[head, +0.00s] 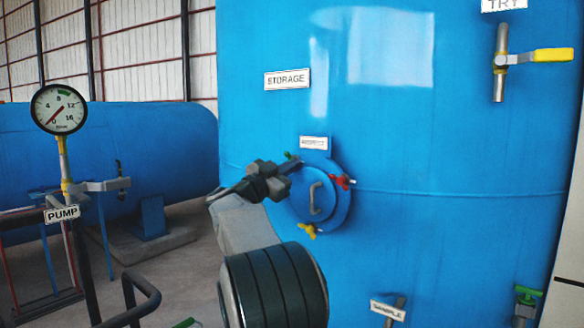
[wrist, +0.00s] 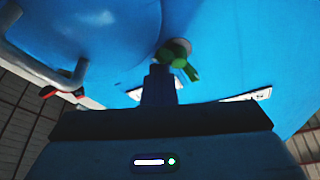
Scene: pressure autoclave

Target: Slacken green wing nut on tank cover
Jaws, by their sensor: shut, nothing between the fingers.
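The green wing nut (head: 289,155) sits at the upper left edge of the round blue tank cover (head: 337,210), below a small white label. In the wrist view the green wing nut (wrist: 188,68) is just beyond my fingertips, with one wing pointing down to the right. My gripper (head: 292,165) reaches in from the left, its tip close to the nut. In the wrist view its fingers (wrist: 160,78) are together with nothing between them. I cannot tell whether the fingertips touch the nut. A red wing nut (head: 343,181) and a yellow wing nut (head: 306,231) are also on the cover's rim.
A grey handle (head: 315,198) stands out from the cover; it also shows in the wrist view (wrist: 72,78). The storage tank (head: 430,150) fills the right side. A gauge (head: 59,109) and pump piping stand at left. A yellow-handled valve (head: 552,55) is at upper right.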

